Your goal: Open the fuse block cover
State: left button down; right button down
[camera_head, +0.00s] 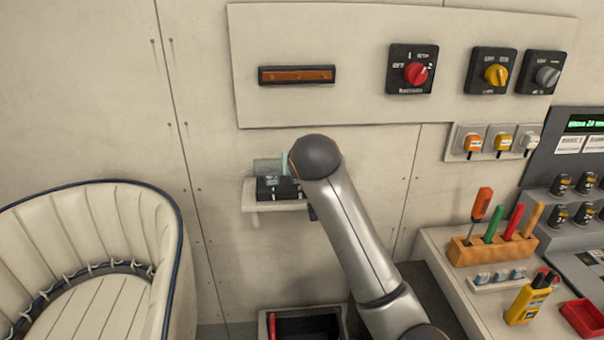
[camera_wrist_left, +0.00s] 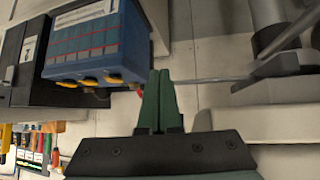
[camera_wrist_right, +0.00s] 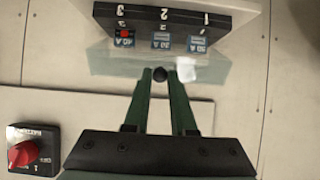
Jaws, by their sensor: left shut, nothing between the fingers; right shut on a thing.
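The fuse block (camera_head: 277,188) is a dark box on a small white wall shelf. In the right wrist view the fuse block (camera_wrist_right: 160,18) shows numbers 3, 2, 1 and coloured fuses. Its clear cover (camera_head: 267,166) extends above the block in the head view and looks raised. The cover (camera_wrist_right: 110,62) has a small black knob (camera_wrist_right: 160,74). My right gripper (camera_wrist_right: 160,76) is shut on that knob; in the head view my arm hides most of it. My left gripper (camera_wrist_left: 158,75) is shut and empty, visible only in its wrist view.
A wall panel with a red rotary switch (camera_head: 416,73) is above right of the block. A padded seat (camera_head: 90,250) stands left. A bench with a tool rack (camera_head: 495,246) is right. A blue case (camera_wrist_left: 98,45) is close to my left gripper.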

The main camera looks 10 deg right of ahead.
jog(key=shift+w+r+g, duration=0.15)
jog(key=shift+r+g, duration=0.2)
jog(key=shift+g, duration=0.05)
jog(key=c, duration=0.7)
grip_release()
jog(key=shift+c, duration=0.2)
jog(key=shift+r, duration=0.1)
jog(key=b+v, duration=0.2)
jog(key=v, duration=1)
